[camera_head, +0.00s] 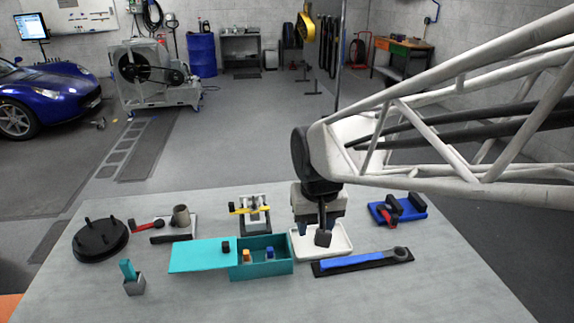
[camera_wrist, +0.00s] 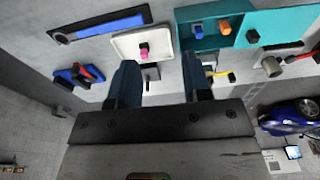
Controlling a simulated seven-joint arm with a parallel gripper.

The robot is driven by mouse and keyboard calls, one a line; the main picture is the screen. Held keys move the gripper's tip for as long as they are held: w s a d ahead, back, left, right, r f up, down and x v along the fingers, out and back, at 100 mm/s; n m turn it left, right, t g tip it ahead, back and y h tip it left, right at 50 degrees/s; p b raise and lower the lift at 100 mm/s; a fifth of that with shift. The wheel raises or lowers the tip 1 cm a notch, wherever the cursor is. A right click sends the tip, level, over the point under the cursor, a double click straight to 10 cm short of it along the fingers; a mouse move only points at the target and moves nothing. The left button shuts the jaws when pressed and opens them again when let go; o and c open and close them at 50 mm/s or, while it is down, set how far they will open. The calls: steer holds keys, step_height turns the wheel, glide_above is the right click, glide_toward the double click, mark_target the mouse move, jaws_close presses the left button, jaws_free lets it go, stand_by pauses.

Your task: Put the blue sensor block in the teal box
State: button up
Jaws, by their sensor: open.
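The teal box (camera_head: 265,271) stands on the table with its top open. The blue sensor block (camera_head: 270,252) sits inside it on the right, beside an orange block (camera_head: 246,256). In the wrist view the blue sensor block (camera_wrist: 198,28) and the orange block (camera_wrist: 224,27) also show inside the teal box (camera_wrist: 212,43). The teal lid (camera_head: 195,256) with a black knob extends to the left of the opening. My gripper (camera_head: 313,234) is open and empty above the white tray (camera_head: 340,251), just right of the box. Its two fingers (camera_wrist: 160,80) are apart in the wrist view.
A pink block (camera_wrist: 143,49) lies in the white tray; my gripper hides it in the head view. A blue-handled wrench (camera_head: 352,261) lies in front on a dark mat. A yellow-handled clamp (camera_head: 254,210) stands behind the box. A teal-topped block (camera_head: 128,270) stands front left.

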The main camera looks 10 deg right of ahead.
steer(key=s+d+r+t, duration=0.1)
steer(key=s+d, duration=0.3)
steer(key=s, duration=0.7)
steer(key=shift+s+d+r, duration=0.15)
steer(key=shift+s+r, duration=0.25)
steer(key=shift+r, duration=0.2)
stand_by(1.5)
